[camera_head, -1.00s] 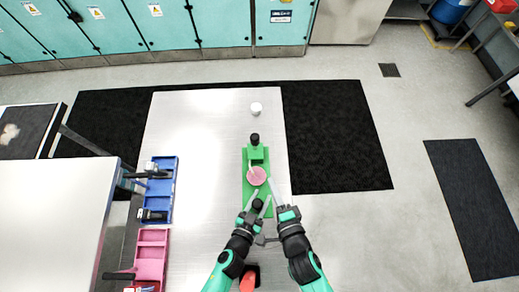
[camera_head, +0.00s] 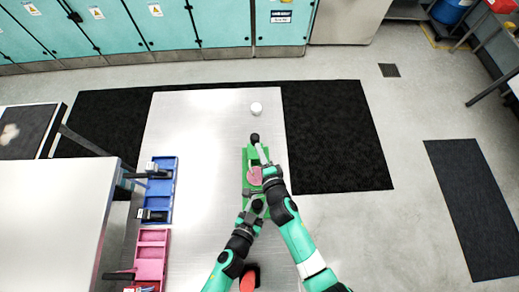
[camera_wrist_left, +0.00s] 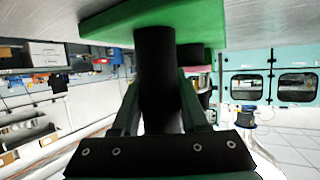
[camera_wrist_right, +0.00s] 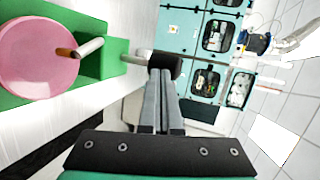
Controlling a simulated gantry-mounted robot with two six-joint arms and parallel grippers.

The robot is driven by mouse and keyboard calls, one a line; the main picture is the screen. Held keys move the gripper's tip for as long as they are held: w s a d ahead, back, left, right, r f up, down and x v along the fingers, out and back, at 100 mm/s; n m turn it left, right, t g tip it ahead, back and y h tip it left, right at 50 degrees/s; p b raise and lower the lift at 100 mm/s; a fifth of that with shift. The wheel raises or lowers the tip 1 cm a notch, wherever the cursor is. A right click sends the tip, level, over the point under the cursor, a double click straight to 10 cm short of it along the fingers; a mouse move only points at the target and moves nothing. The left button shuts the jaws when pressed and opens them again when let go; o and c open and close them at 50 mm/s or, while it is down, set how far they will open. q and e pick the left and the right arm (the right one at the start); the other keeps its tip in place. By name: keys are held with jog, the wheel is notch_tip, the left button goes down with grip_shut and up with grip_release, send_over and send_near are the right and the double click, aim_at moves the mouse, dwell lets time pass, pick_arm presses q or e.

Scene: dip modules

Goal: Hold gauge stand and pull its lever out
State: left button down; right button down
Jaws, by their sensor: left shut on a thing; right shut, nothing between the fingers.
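The gauge stand is a green base (camera_head: 248,178) with a pink round dial (camera_head: 253,176), lying lengthwise on the table. Its lever, a pale rod ending in a black knob (camera_head: 255,138), sticks out at the far end; the knob also shows in the right wrist view (camera_wrist_right: 166,64). My left gripper (camera_wrist_left: 157,88) is shut around the black post (camera_wrist_left: 155,55) at the stand's near end. My right gripper (camera_wrist_right: 164,88) is shut and empty, its fingertips right by the knob; I cannot tell whether they touch. My right gripper partly covers the dial in the head view.
A white round object (camera_head: 256,108) stands on the table beyond the stand. A blue tray (camera_head: 160,190) and a pink tray (camera_head: 152,254) lie along the table's left edge. The table's far left area is clear.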

jog(key=shift+w+r, duration=0.1)
jog(key=shift+w, duration=0.05)
dwell(0.3)
jog(key=shift+w+d+r+g, duration=0.1)
jog(key=shift+w+d+g, duration=0.1)
jog(key=shift+w+g, duration=0.1)
jog(key=shift+w+a+r+g, duration=0.2)
jog(key=shift+w+r+g, duration=0.2)
jog(key=shift+w+g, duration=0.45)
jog(key=shift+w+r+m+g, duration=0.15)
jog(key=shift+w+m+g, duration=0.25)
jog(key=shift+w, duration=0.7)
jog(key=shift+w+g+h, duration=0.3)
jog(key=shift+w+g, duration=0.2)
jog(key=shift+g, duration=0.05)
jog(key=shift+w, duration=0.5)
